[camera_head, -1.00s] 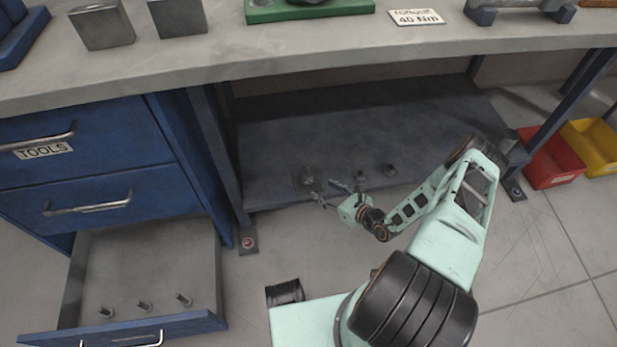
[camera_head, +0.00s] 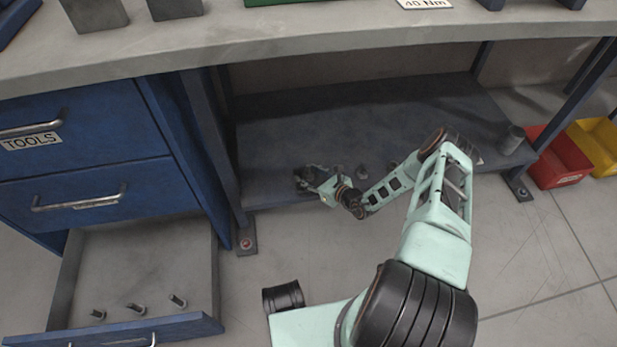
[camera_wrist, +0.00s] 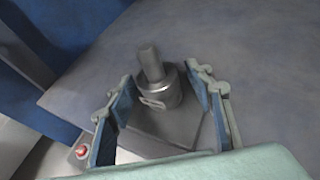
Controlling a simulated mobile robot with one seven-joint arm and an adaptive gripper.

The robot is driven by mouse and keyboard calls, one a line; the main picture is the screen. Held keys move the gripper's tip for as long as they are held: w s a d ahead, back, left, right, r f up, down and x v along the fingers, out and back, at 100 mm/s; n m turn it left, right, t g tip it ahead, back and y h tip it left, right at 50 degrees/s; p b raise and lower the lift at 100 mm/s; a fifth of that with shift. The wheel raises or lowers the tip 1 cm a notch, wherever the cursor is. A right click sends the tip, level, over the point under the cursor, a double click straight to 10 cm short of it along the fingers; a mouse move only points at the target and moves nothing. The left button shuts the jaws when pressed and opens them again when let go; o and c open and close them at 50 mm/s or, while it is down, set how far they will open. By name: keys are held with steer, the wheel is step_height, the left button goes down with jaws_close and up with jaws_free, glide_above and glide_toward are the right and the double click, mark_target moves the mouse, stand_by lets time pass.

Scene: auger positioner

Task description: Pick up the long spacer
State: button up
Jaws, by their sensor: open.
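In the wrist view, a grey upright cylinder with a thinner pin (camera_wrist: 151,64) on top stands on a dark square base plate (camera_wrist: 150,140). A label mark shows on the cylinder's side. My gripper (camera_wrist: 165,92) is open, with one blue finger on each side of this cylinder; I cannot tell whether they touch it. In the head view my gripper (camera_head: 314,180) is at the left part of the lower shelf (camera_head: 270,135), over this part, which it mostly hides. I cannot tell for sure which piece is the long spacer.
A grey cylinder (camera_head: 512,139) stands at the shelf's right end. The blue cabinet's open drawer (camera_head: 140,265) holds three short pins. The bench top overhangs the shelf.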

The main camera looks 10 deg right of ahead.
jaws_close()
steer(key=shift+r, duration=0.1)
steer(key=shift+r, duration=0.1)
